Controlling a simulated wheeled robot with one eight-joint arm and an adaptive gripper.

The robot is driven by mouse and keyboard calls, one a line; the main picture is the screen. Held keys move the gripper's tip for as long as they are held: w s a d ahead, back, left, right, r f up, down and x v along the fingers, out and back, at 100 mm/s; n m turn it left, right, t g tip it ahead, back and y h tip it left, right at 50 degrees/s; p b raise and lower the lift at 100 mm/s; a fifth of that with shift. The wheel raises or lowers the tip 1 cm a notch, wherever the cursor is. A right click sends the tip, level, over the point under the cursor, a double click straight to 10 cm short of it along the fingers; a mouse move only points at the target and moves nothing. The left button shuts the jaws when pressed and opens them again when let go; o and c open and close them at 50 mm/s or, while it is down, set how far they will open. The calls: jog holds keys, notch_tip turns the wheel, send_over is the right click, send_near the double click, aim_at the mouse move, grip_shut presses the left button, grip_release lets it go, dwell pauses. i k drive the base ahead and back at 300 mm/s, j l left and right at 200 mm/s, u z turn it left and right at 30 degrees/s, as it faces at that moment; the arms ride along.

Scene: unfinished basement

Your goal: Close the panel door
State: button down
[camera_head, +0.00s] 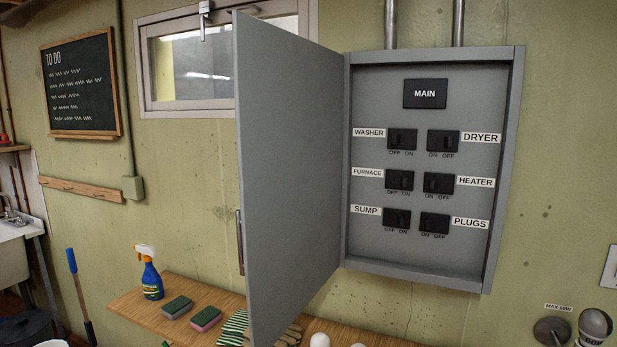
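The grey panel door (288,170) stands wide open, hinged on the left side of the wall-mounted electrical panel box (517,150). It swings out toward me and to the left. A thin vertical handle (240,242) is on its free left edge. Inside the box are a MAIN label plate (425,94) and several black breaker switches (402,139) labelled washer, dryer, furnace, heater, sump and plugs. My gripper is not in view.
A wooden shelf (375,333) runs below the panel. It holds a blue spray bottle (151,278), sponges (205,319), striped gloves (233,328) and white round things (320,340). A window (190,70) and a chalkboard (81,85) are on the wall at left.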

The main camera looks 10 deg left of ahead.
aim_at(288, 94)
jog(key=j+z, duration=0.2)
jog(key=j, duration=0.55)
jog(key=j+z, duration=0.15)
jog(key=j, duration=0.65)
jog(key=k+j+z, duration=0.2)
jog(key=j, duration=0.55)
jog(key=k+j, duration=0.1)
jog(key=k, duration=0.2)
jog(key=k+j+z, duration=0.1)
jog(key=k, duration=0.2)
jog(key=i+u, duration=0.1)
jog(key=i+j, duration=0.05)
jog(key=i, duration=0.05)
